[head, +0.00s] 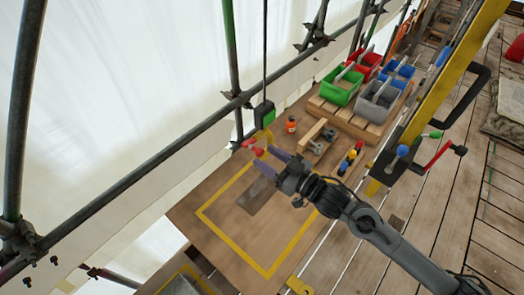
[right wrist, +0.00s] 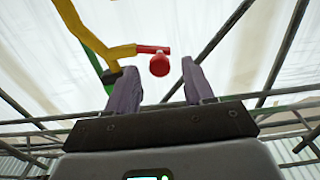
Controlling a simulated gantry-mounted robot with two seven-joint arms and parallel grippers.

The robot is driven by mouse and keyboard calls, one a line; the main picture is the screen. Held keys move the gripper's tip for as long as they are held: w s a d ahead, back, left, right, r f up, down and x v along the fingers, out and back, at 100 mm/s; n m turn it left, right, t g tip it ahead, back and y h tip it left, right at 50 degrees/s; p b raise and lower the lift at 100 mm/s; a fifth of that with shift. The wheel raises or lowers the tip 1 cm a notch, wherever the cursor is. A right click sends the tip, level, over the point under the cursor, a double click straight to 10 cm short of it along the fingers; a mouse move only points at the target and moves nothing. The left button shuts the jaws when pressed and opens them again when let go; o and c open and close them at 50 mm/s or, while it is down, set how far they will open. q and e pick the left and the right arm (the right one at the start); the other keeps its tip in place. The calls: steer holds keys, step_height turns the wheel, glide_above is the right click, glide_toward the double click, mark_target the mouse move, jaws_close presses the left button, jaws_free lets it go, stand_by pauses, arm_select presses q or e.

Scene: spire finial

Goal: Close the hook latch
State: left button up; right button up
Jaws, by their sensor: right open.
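A yellow bent arm (right wrist: 95,38) with a red bar and a round red knob (right wrist: 159,66) shows in the right wrist view; it looks like the hook latch. In the head view its red parts (head: 250,143) are just past my fingertips, beside the green post. My right gripper (head: 262,157) is open and empty above the wooden table, its purple fingers pointing at the red parts. In the right wrist view the knob appears between the fingertips (right wrist: 158,68); I cannot tell whether they touch. My left gripper is out of view.
The table (head: 225,235) carries a yellow outline. Behind are an orange bottle (head: 291,125), a wooden block (head: 312,134), and green (head: 341,86), grey (head: 378,100) and red (head: 364,64) bins. A dark scaffold rail (head: 180,128) runs along the left. A green-black box (head: 264,114) hangs nearby.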

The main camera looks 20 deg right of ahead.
steer(key=shift+x, duration=1.35)
jaws_close()
